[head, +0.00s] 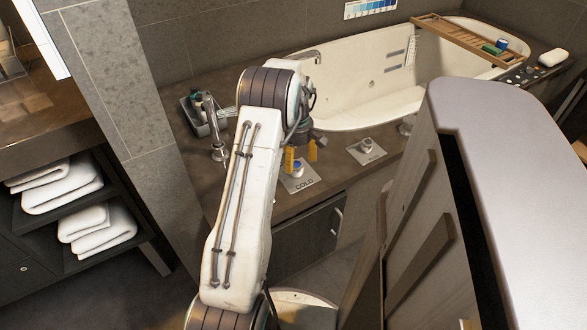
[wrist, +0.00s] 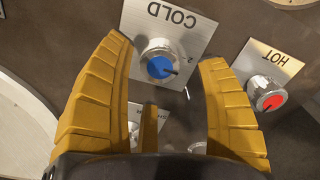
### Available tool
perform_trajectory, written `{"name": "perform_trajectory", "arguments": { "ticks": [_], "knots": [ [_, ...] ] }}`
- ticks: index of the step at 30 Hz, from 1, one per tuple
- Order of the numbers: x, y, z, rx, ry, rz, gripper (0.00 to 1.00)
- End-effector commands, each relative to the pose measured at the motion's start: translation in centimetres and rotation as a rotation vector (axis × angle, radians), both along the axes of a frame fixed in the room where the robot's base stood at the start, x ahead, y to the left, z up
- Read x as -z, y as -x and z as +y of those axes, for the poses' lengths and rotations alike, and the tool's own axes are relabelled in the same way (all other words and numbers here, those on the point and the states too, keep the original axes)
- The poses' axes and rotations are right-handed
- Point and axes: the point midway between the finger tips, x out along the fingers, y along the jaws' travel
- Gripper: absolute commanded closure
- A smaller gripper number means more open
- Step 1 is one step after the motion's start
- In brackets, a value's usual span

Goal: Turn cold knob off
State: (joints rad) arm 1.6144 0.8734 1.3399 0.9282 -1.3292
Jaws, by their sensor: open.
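The cold knob is a silver dial with a blue cap (wrist: 159,67) and a dark pointer mark, on a pale plate labelled COLD (wrist: 187,32). In the wrist view the yellow fingers of my gripper (wrist: 160,75) are spread on either side of the knob, open, with gaps to it. In the head view my gripper (head: 301,156) is over the counter, close above the cold knob (head: 297,169) and its COLD plate (head: 303,187). Whether a finger touches the knob cannot be told.
A red-capped hot knob (wrist: 270,101) sits on the HOT plate, right of the cold one in the wrist view. Another plate with a knob (head: 367,147) lies right on the counter in the head view. A faucet (head: 216,130) stands left. The bathtub (head: 365,85) is behind.

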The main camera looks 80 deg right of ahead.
Motion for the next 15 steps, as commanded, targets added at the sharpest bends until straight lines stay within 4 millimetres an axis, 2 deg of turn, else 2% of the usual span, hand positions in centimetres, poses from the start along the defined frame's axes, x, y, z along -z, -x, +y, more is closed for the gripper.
{"name": "perform_trajectory", "arguments": {
  "ticks": [1, 6, 15],
  "knots": [
    [0.9, 0.0, 0.1, 0.0, -0.004, 0.0, 0.33],
    [2.6, -0.1, 0.0, 0.0, -0.002, -0.001, 0.33],
    [3.7, -0.1, 0.0, 0.0, 0.0, 0.0, 0.33]
  ]
}}
